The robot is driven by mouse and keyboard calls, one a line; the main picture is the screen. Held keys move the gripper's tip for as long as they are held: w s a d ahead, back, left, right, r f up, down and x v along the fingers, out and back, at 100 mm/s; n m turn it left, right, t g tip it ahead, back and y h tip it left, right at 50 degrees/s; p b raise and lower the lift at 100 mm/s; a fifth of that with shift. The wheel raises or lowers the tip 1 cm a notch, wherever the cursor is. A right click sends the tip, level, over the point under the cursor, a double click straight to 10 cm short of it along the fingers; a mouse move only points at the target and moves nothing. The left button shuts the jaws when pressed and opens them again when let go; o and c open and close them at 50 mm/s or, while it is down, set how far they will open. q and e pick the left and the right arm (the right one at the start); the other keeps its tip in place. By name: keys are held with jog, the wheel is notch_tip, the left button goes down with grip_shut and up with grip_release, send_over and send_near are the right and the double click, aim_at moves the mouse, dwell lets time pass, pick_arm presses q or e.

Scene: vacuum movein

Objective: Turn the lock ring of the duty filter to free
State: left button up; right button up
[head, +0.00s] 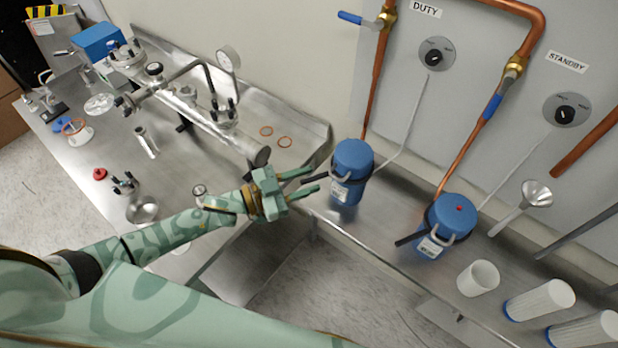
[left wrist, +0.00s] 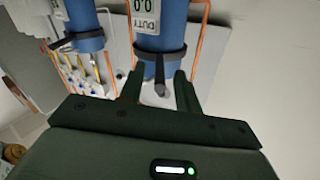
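The duty filter (head: 350,172) is a blue canister standing under the DUTY sign (head: 425,9). In the left wrist view its blue body and label (left wrist: 146,16) show upside down. Its lock ring (left wrist: 160,52) is a dark band with a short lever (left wrist: 161,88); in the head view the lever (head: 316,179) points left from the canister. My left gripper (head: 312,178) is open at the left of the duty filter, its fingers on either side of the lever. Gaps show between lever and fingers in the left wrist view (left wrist: 158,85). My right gripper is in neither view.
The standby filter (head: 450,222) stands to the right, its dark lever (head: 410,239) pointing left. A white cup (head: 479,278) and a funnel (head: 535,195) are further right. Copper pipes rise behind the filters. A steel bench (head: 190,165) with pipe fittings and a gauge is at left.

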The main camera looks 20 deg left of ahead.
pick_arm(q)
jog(key=shift+w+d, duration=0.45)
jog(key=shift+d, duration=0.05)
grip_shut()
jog(key=shift+s, duration=0.1)
